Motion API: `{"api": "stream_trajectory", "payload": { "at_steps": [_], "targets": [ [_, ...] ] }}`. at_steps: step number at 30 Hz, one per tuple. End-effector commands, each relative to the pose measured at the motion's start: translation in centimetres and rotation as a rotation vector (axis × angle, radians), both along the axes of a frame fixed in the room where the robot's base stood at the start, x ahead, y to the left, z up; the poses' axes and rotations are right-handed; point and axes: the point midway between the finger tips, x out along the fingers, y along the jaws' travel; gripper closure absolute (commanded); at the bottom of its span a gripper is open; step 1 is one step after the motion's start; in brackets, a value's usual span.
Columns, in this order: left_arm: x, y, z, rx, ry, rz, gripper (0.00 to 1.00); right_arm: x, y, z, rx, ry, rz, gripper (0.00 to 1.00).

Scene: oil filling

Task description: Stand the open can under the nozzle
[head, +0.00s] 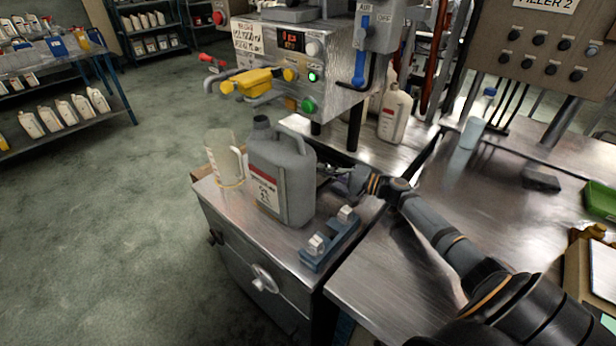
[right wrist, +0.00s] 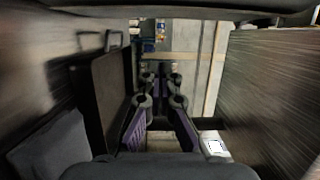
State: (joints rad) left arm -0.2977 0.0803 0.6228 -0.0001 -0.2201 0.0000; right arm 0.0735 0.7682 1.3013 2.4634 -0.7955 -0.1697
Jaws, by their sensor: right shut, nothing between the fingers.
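The grey open can (head: 282,178) stands upright on the metal filler stand (head: 213,190), with its label to the front left and its open neck at the top left. My right gripper (head: 335,174) is low at the can's right side, partly hidden behind it, shut and empty. In the right wrist view, the fingers (right wrist: 161,112) show beside a dark upright shape at left, probably the can (right wrist: 100,95). The filler machine (head: 290,62) stands behind the can; its nozzle cannot be made out. My left gripper is not in view.
A clear measuring jug (head: 222,158) stands just left of the can. A blue clamp block (head: 330,238) is in front of it at the right. A white bottle (head: 394,115) stands behind. The metal table (head: 400,285) on the right is partly clear around my arm.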

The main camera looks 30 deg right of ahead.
Motion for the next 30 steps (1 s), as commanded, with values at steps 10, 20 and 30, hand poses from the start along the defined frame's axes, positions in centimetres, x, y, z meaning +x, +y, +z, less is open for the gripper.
{"api": "stream_trajectory", "payload": {
  "at_steps": [10,20,30],
  "targets": [
    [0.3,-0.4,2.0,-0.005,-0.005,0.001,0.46,1.3,4.5,0.3,0.001,0.002,0.001,1.00],
    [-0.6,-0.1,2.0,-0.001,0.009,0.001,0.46,0.9,5.4,0.0,-0.001,0.001,0.000,1.00],
    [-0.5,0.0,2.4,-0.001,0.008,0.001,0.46,0.2,7.2,0.1,0.001,0.001,0.003,1.00]
  ]
}}
